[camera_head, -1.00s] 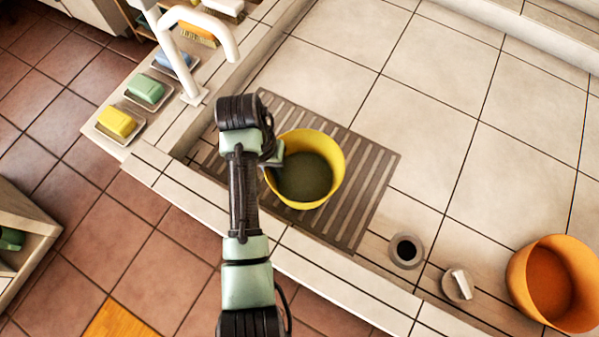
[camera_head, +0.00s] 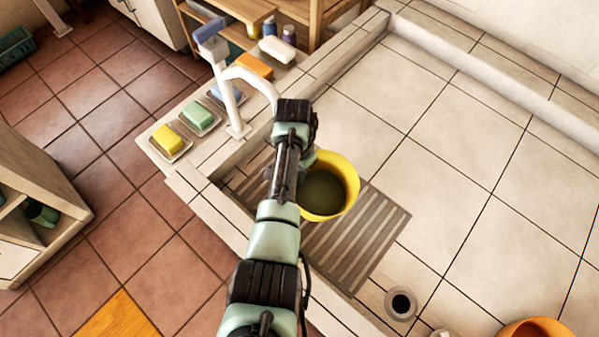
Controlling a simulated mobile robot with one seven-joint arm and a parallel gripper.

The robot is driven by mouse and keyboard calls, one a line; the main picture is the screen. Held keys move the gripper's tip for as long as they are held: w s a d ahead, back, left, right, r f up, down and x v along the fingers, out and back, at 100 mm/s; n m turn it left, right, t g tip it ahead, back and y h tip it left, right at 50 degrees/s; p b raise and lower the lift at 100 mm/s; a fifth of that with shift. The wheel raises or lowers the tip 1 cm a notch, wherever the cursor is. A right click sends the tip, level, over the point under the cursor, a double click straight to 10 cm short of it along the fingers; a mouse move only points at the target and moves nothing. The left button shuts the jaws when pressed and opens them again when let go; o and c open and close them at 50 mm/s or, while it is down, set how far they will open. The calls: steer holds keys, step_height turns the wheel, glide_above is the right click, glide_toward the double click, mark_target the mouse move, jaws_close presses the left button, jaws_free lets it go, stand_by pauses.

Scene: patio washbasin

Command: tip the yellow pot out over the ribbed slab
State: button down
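The yellow pot (camera_head: 346,202) is at the end of my arm, over the ribbed slab (camera_head: 372,243). Its mouth faces up toward the camera and dark greenish contents show inside. My gripper (camera_head: 306,172) is at the pot's left rim, mostly hidden behind my wrist, so its fingers cannot be made out. Whether the pot rests on the slab or hangs a little above it is hard to tell. The ribbed slab is a grey slatted panel in the tiled basin floor, partly covered by my arm and the pot.
A white tap (camera_head: 238,95) stands at the basin's left edge. Yellow (camera_head: 168,139) and green (camera_head: 197,116) soaps lie beside it. A drain hole (camera_head: 400,304) and an orange pot (camera_head: 535,328) are at lower right. Pale tiles right of the slab are clear.

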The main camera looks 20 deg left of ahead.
step_height(320, 180, up, 4)
steer(key=t+y+p, duration=0.1)
steer(key=y, duration=0.2)
steer(key=t+y+p, duration=0.1)
steer(key=y, duration=0.2)
steer(key=shift+a+y, duration=0.15)
steer(key=shift+y, duration=0.15)
steer(key=y+b, duration=0.1)
steer(key=d+r+y+b, duration=0.1)
steer(key=d+r+t+y+b, duration=0.1)
steer(key=y, duration=0.1)
steer(key=shift+s+d, duration=0.2)
steer(key=shift+s, duration=0.1)
steer(key=shift+d+r+y+b, duration=0.2)
steer(key=shift+y+b, duration=0.2)
steer(key=shift+b, duration=0.2)
steer(key=s+d+r+t+y+b, duration=0.1)
steer(key=s+d+t+y+b, duration=0.1)
steer(key=d+y+b, duration=0.5)
steer(key=shift+s+d+t+b, duration=0.4)
steer(key=shift+d+b, duration=0.4)
steer(key=shift+b, duration=0.4)
steer(key=shift+r, duration=0.1)
